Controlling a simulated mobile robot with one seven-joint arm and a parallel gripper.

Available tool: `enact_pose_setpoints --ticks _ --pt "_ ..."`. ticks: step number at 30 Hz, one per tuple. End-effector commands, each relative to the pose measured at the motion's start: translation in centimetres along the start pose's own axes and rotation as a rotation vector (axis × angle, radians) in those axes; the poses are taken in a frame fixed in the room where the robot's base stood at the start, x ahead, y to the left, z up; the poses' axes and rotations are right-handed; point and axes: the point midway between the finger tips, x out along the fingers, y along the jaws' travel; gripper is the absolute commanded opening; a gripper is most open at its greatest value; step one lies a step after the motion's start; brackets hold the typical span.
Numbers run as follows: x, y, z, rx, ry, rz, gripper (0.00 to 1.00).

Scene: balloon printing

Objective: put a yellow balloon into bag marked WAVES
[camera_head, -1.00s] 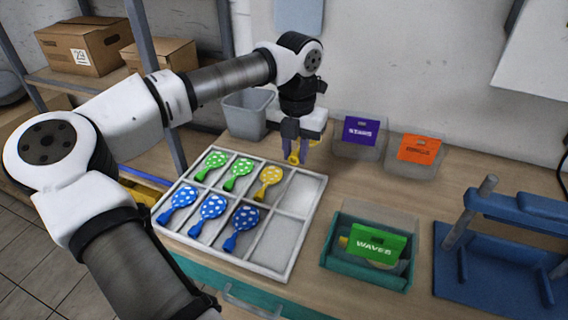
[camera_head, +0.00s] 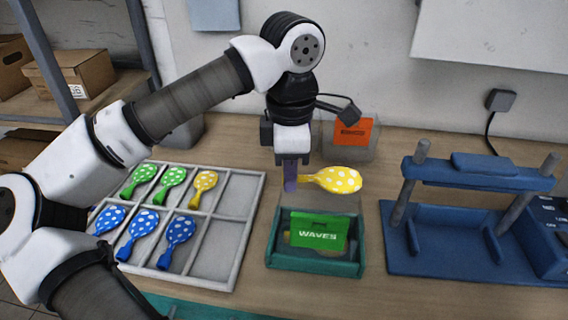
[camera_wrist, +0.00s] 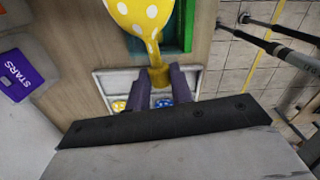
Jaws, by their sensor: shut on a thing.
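My gripper (camera_head: 291,178) is shut on the neck of a yellow balloon with white dots (camera_head: 340,180). The balloon points right, in the air just behind and above the WAVES bag. In the wrist view, the balloon (camera_wrist: 142,18) extends from between the fingers (camera_wrist: 160,82). The clear bag with its green WAVES label (camera_head: 318,233) stands in a teal holder (camera_head: 315,267); a yellowish bit shows beside the label. Another yellow balloon (camera_head: 204,183) lies in the white sorting tray (camera_head: 232,262).
The white tray also holds green balloons (camera_head: 143,175) and several blue ones (camera_head: 139,225); its right compartments are empty. A clear bin with an orange label (camera_head: 352,131) stands behind. A purple STARS label (camera_wrist: 18,83) shows in the wrist view. A blue press (camera_head: 470,235) stands right.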

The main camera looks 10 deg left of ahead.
Motion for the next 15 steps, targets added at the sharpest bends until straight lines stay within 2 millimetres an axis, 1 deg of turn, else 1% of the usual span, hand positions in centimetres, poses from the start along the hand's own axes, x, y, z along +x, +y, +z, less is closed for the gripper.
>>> enact_pose_setpoints --ticks 5,8,15 --pt "0.5 -0.2 0.0 0.03 0.001 0.002 0.1" --pt "1.1 -0.2 0.0 0.029 0.001 0.001 0.1" --pt "3.7 -0.2 0.0 0.027 0.0 0.001 0.1"
